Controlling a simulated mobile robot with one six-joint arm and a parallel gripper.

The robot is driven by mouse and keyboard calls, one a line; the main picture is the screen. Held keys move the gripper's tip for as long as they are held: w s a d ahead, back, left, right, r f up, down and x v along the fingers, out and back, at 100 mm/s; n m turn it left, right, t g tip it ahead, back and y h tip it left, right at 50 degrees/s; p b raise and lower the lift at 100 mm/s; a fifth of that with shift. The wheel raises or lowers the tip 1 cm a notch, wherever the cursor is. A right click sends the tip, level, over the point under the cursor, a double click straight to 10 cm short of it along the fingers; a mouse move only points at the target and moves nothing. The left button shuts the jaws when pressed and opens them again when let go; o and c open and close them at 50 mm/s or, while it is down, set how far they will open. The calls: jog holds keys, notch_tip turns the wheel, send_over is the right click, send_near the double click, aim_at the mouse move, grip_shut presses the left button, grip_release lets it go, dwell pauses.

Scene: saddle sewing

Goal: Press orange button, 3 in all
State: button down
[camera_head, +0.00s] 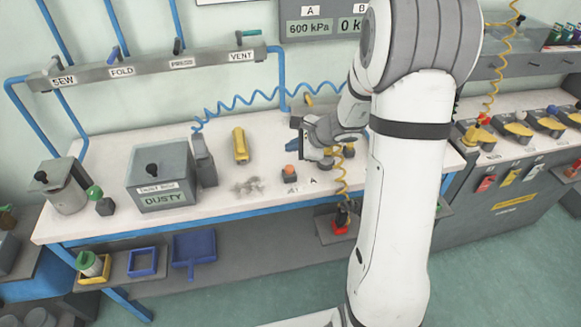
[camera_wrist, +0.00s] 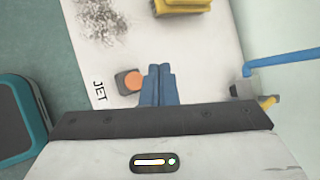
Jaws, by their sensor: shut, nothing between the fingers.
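The orange button (camera_head: 290,171) sits on a small dark base on the white workbench, behind a printed label. In the wrist view the orange button (camera_wrist: 133,80) is a round orange cap on a grey block, beside the word JET. My gripper (camera_head: 312,148) is above the bench, a little right of and behind the button in the head view. In the wrist view the two blue fingers of my gripper (camera_wrist: 159,71) are together and empty, just right of the button in the picture. A small gap shows between fingers and button; their height above the bench cannot be told.
A pile of grey dust (camera_head: 248,187) and a yellow block (camera_head: 240,146) lie left of the button. A grey DUSTY box (camera_head: 162,177) stands further left. A coiled blue hose (camera_head: 240,101) runs along the back. The bench's blue front edge (camera_head: 200,224) is near.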

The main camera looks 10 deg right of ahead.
jog(key=shift+r, duration=0.1)
jog(key=s+a+r+n+g, duration=0.2)
jog(key=s+a+r+n, duration=0.3)
jog(key=s+r+n, duration=0.15)
jog(key=s+d+r+n+h, duration=0.2)
jog(key=s+n, duration=0.4)
jog(key=s, duration=0.4)
jog(key=s+d+r+n+g+h, duration=0.1)
jog(key=s+r+n+h, duration=0.3)
jog(key=s, duration=0.7)
jog(key=shift+s+d+r+n+g, duration=0.35)
jog(key=shift+d+n, duration=0.45)
jog(key=shift+n, duration=0.25)
